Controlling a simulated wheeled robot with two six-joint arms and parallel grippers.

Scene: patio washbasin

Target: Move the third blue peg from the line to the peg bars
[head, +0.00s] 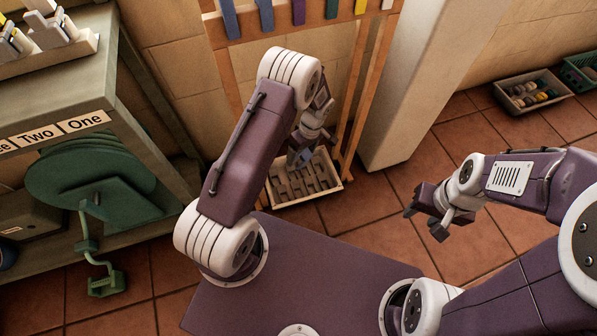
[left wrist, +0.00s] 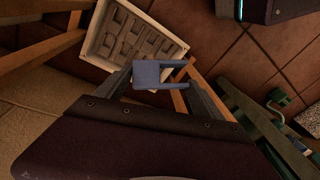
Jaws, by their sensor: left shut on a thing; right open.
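My left gripper (head: 304,150) is shut on a blue peg, whose forked body (left wrist: 148,75) shows between the fingers in the left wrist view. It holds the peg above a cream tray (head: 335,190) with several raised bars inside, the peg bars. The tray also shows in the left wrist view (left wrist: 178,43), beyond the peg. The peg looks apart from the bars, but the exact gap is unclear. My arm partly hides the tray in the head view. Blue pegs (head: 265,15) and other coloured pegs hang on the wooden frame at the top. My right gripper (head: 424,220) is open and empty.
A wooden frame (head: 357,85) stands behind the tray, beside a pale pillar (head: 400,90). A bench (head: 65,85) with labels and a green hose reel (head: 95,185) is at left. Two crates (head: 520,105) (head: 575,80) lie at right. Tiled floor between is clear.

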